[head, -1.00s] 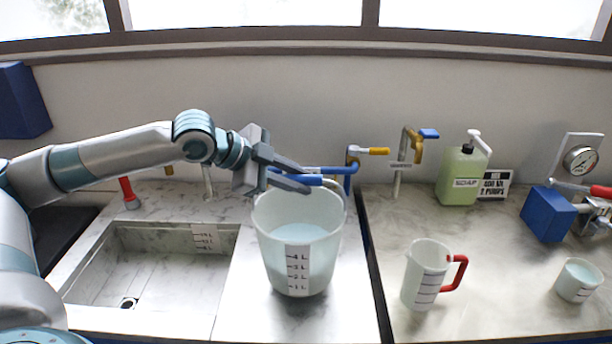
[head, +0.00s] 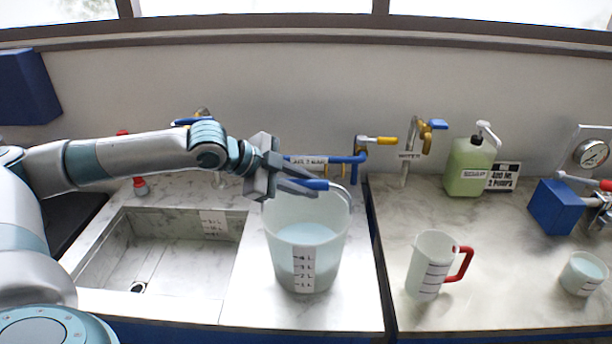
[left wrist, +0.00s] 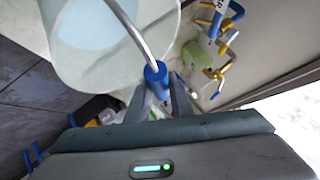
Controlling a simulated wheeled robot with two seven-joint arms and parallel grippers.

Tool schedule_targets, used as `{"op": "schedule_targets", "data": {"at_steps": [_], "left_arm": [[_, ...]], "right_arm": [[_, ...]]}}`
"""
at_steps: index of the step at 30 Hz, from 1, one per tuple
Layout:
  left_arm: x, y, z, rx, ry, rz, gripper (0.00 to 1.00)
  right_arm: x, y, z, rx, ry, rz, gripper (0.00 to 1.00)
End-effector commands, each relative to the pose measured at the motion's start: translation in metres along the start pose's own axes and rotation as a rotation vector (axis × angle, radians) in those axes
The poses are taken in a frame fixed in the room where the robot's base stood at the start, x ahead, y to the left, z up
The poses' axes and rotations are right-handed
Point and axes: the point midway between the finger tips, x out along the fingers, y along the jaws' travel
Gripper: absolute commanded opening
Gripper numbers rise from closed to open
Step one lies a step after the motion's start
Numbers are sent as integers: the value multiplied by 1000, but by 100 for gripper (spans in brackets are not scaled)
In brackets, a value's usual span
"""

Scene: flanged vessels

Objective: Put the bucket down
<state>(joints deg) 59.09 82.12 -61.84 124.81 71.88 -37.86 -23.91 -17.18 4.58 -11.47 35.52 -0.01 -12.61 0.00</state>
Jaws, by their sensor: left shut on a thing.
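The bucket (head: 303,262) is a translucent white pail with a litre scale on its front and pale liquid inside. It is upright over the counter strip right of the sink; I cannot tell whether its base touches the counter. My left gripper (head: 318,186) is shut on the blue grip of the bucket's wire handle, above the rim. In the left wrist view the blue grip (left wrist: 156,78) sits between the fingers (left wrist: 160,100), with the wire running to the bucket (left wrist: 95,40). My right gripper is not in view.
The sink (head: 165,250) lies left of the bucket. A measuring jug (head: 428,268) with a red handle, a small cup (head: 582,275) and a green soap bottle (head: 468,168) stand on the right counter. A blue pipe with a yellow-handled valve (head: 376,140) is behind the bucket.

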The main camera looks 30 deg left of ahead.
Motion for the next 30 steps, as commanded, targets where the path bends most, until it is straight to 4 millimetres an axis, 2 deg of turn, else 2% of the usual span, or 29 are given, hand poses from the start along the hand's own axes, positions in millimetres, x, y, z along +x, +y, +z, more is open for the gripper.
{"op": "schedule_targets", "data": {"at_steps": [8,9,11,12,23,30], "left_arm": [[-2,-4,-4,4,10,-11,0],[0,0,0,0,1,0,22],[0,0,0,0,1,0,37],[0,0,0,0,1,0,39],[-1,0,0,0,1,-1,39],[-20,0,1,-1,-1,-2,39]], "right_arm": [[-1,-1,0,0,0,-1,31],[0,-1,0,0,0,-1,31],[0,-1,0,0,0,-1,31],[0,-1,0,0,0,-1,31],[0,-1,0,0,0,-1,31],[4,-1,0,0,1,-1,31]]}}
